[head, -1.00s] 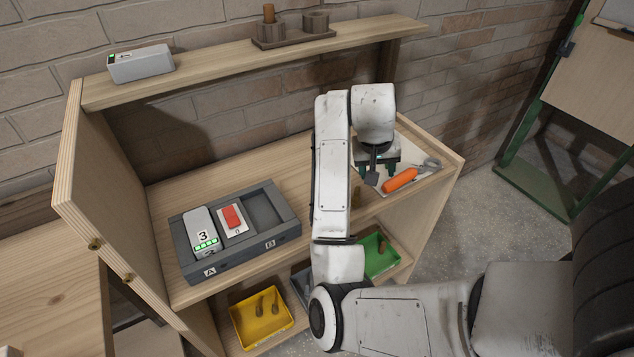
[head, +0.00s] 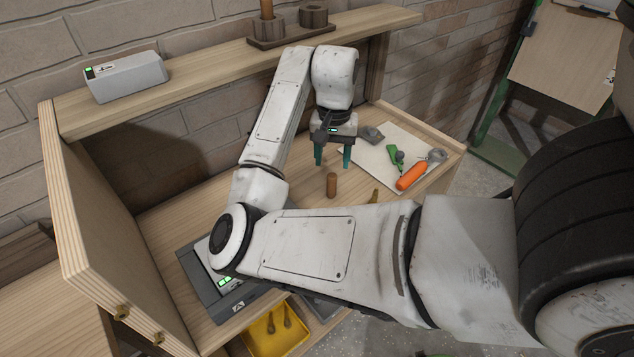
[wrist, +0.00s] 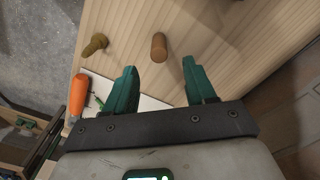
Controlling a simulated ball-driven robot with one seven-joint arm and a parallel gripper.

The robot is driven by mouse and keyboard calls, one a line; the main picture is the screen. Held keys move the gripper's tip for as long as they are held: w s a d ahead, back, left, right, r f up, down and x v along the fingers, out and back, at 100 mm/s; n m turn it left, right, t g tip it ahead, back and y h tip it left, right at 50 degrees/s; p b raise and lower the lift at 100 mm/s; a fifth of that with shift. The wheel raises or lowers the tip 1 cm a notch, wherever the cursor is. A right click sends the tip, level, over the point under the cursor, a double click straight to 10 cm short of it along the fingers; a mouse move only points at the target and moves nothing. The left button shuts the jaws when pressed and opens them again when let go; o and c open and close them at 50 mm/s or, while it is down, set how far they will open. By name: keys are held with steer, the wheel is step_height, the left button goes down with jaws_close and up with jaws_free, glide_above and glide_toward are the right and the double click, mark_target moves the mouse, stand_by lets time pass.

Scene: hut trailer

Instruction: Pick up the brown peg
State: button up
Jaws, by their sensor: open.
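The brown peg (head: 331,186) stands upright on the wooden worktop, near its middle. In the wrist view the brown peg (wrist: 159,46) shows ahead of the fingertips, roughly between their lines and nearer the left finger. My gripper (head: 333,164) is open and empty, with its green fingers pointing down, and looks to be above and behind the peg. In the wrist view my gripper (wrist: 160,70) shows a wide gap between the fingers. They do not touch the peg.
A yellowish-brown peg-like piece (head: 374,196) stands near the front edge. A white sheet (head: 372,152) with an orange-handled tool (head: 411,177) and a green tool (head: 396,157) lies right. A grey tray (head: 199,285) is left, partly hidden by my arm. A shelf (head: 213,60) runs above.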

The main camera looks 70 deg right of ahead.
mark_target(332, 187)
step_height(332, 187, down, 5)
steer(key=shift+f+b, duration=0.1)
steer(key=shift+b, duration=0.5)
steer(key=shift+s+f+p, duration=0.1)
steer(key=shift+f+p, duration=0.2)
steer(key=shift+f, duration=2.3)
steer(key=shift+c, duration=0.2)
jaws_close()
